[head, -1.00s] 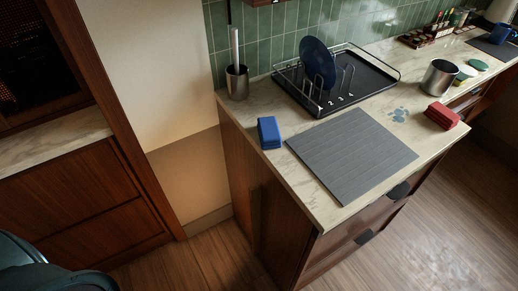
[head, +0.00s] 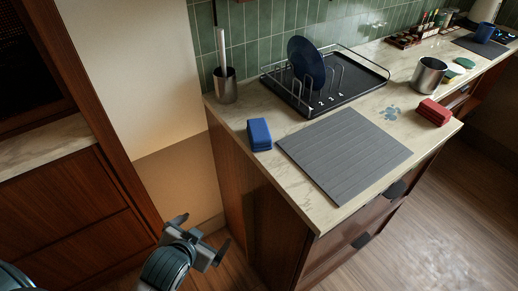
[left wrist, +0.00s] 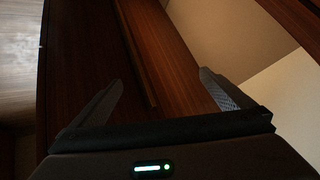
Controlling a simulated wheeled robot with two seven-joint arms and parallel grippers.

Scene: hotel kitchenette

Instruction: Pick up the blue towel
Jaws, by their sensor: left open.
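The blue towel (head: 259,135) is a small folded block on the left end of the marble counter, just left of the grey mat, in the head view. My left gripper (head: 202,232) is low in front of the counter's left side panel, below and to the left of the towel, and well apart from it. Its fingers are spread and empty; they also show apart in the left wrist view (left wrist: 160,92), facing dark wood panels. The towel does not show in the left wrist view. My right gripper is not in view.
The grey mat (head: 345,152) lies beside the towel. A black dish rack (head: 345,92) with a blue plate (head: 306,62) stands behind. A metal holder (head: 225,88) stands at the back left corner. A red folded towel (head: 433,111) and a steel pot (head: 429,76) are farther right.

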